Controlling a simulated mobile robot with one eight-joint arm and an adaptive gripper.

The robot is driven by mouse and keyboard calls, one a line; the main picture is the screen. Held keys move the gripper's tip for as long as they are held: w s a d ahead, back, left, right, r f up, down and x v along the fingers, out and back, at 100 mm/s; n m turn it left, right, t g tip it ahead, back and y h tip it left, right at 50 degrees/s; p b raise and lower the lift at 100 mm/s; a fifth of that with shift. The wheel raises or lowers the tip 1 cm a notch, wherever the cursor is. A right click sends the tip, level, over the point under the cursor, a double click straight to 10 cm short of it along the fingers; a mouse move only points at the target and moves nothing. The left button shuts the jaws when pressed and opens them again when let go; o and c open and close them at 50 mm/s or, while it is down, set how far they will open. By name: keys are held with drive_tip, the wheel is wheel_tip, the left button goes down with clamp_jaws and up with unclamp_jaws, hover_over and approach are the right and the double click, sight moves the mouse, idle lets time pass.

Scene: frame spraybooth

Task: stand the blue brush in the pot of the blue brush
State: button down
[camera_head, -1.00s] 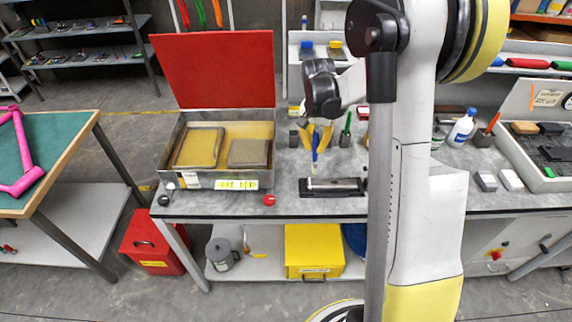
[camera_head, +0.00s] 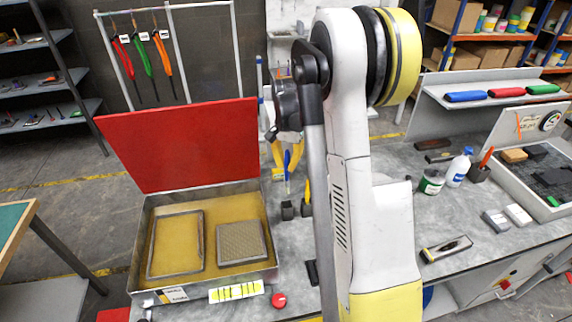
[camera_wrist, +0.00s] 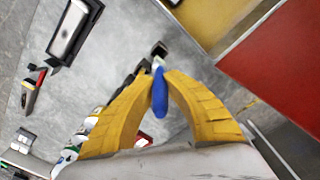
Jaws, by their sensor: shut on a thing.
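My gripper (camera_head: 287,160) has yellow fingers, shut on the blue brush and pointing down over the bench. The blue brush (camera_wrist: 159,92) is held between the fingertips, its blue handle toward the palm and its pale lower part pointing away. It also shows upright in the head view (camera_head: 288,179). A small dark pot (camera_head: 287,211) stands on the bench just below the brush; it also shows past the brush's end in the wrist view (camera_wrist: 158,48). I cannot tell whether the tip is above the rim or just inside. No blue marking on the pot is readable.
The open red-lidded case (camera_head: 143,245) is left of the pots. A red knob (camera_head: 279,300) lies in front.

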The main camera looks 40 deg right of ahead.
sight(287, 180)
drive_tip(key=shift+s+f, duration=0.15)
drive_tip(key=shift+f, duration=0.4)
drive_tip(key=shift+f+b, duration=1.5)
drive_tip(key=shift+f, duration=0.75)
drive_tip(key=shift+f+b, duration=1.9)
drive_tip(key=shift+f, duration=0.45)
drive_tip(key=shift+f+b, duration=0.85)
drive_tip(key=shift+f, duration=0.15)
drive_tip(key=c, duration=1.5)
unclamp_jaws()
drive_tip(key=shift+o, duration=0.2)
drive_tip(key=shift+r, duration=0.1)
wheel_tip(287, 180, up, 12)
drive_tip(key=shift+f, duration=0.1)
